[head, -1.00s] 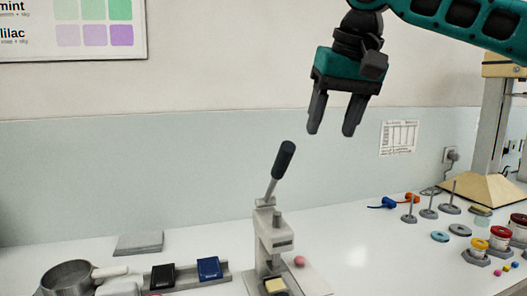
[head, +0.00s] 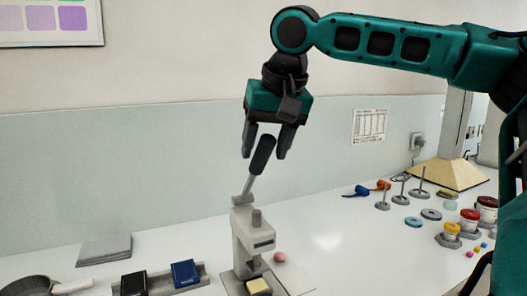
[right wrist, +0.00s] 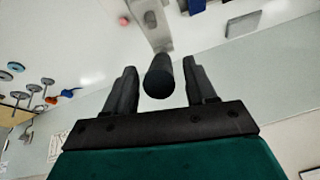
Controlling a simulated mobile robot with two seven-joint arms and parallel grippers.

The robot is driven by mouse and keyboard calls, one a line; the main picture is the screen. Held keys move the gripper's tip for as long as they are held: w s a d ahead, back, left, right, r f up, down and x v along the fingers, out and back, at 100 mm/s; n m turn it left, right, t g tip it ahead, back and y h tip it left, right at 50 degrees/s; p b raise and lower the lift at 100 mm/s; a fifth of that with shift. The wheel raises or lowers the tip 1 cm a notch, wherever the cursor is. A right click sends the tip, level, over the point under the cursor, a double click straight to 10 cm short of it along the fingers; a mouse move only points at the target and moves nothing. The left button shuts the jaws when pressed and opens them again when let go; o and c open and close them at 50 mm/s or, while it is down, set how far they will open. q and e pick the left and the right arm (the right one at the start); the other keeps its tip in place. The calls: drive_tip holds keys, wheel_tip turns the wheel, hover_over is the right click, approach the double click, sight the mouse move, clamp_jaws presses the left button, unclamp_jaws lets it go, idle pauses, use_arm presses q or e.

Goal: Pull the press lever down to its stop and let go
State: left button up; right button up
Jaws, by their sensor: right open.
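The press (head: 250,243) stands on the white table, with its lever (head: 262,155) raised and leaning up to the right, ending in a black grip. My right gripper (head: 265,150) is open and points down over the top of the lever. Its fingers stand on either side of the black grip. In the right wrist view the grip (right wrist: 159,77) lies between the two open fingers (right wrist: 160,85), with gaps showing on both sides. A pale yellow block (head: 258,286) sits at the press's foot. My left gripper is not in view.
A pink ball (head: 279,257) lies just right of the press. A tray (head: 205,277) with a black and a blue box stands to the left, near a pan (head: 28,288). Pegs (head: 400,190), rings and jars (head: 484,212) stand at the right. The wall is behind.

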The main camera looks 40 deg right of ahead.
drive_tip(key=shift+x, duration=0.85)
drive_tip(key=shift+c, duration=0.2)
clamp_jaws()
